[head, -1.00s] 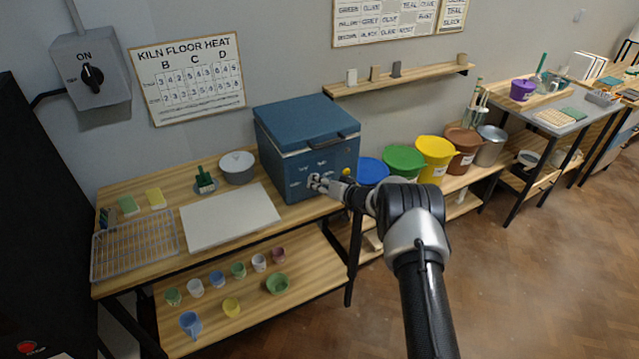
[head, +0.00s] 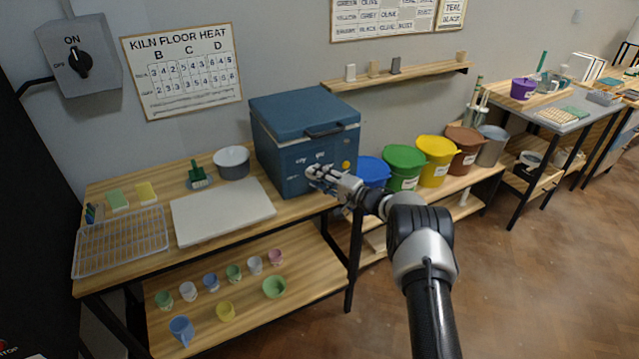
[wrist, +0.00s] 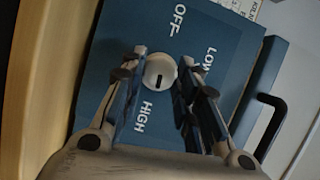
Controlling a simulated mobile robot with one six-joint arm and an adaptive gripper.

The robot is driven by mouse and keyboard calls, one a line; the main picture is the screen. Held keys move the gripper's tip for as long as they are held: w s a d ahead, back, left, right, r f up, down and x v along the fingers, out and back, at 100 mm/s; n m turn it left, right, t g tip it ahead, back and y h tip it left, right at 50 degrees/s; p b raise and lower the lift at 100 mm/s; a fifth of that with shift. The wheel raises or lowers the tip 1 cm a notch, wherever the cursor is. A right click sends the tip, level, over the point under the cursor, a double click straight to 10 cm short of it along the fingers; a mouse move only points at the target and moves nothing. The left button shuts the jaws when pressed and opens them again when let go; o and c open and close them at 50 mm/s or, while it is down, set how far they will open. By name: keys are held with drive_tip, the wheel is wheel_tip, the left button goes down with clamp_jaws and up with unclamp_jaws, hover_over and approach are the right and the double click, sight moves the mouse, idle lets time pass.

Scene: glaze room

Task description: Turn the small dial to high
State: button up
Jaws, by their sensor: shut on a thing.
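The small dial (wrist: 160,73) is a round white knob on the blue front panel (wrist: 112,35) of a kiln-like box. The labels OFF, LOW and HIGH stand around it. Its dark mark lies on the side toward HIGH (wrist: 143,118), in the lower part of the wrist view. My gripper (wrist: 160,70) has one finger on each side of the dial and is shut on it. In the head view, my gripper (head: 316,176) is at the front of the blue box (head: 295,125) and hides the dial.
A dark handle (wrist: 270,125) sticks out beside the panel. A white board (head: 222,212) and a grey pot (head: 231,163) are left of the box; colored buckets (head: 404,166) stand to its right. A wall switch (head: 80,62) hangs at upper left.

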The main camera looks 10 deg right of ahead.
drive_tip(key=shift+w+m+b, duration=0.1)
drive_tip(key=shift+m+b, duration=0.3)
drive_tip(key=shift+m, duration=0.2)
drive_tip(key=shift+r+t, duration=0.15)
drive_tip(key=shift+t, duration=0.15)
drive_tip(key=o, duration=1.1)
drive_tip(key=shift+y, duration=0.3)
drive_tip(key=shift+d+f, duration=0.1)
drive_tip(key=shift+f, duration=0.1)
drive_tip(key=v, duration=1.2)
drive_tip(key=shift+r, duration=0.15)
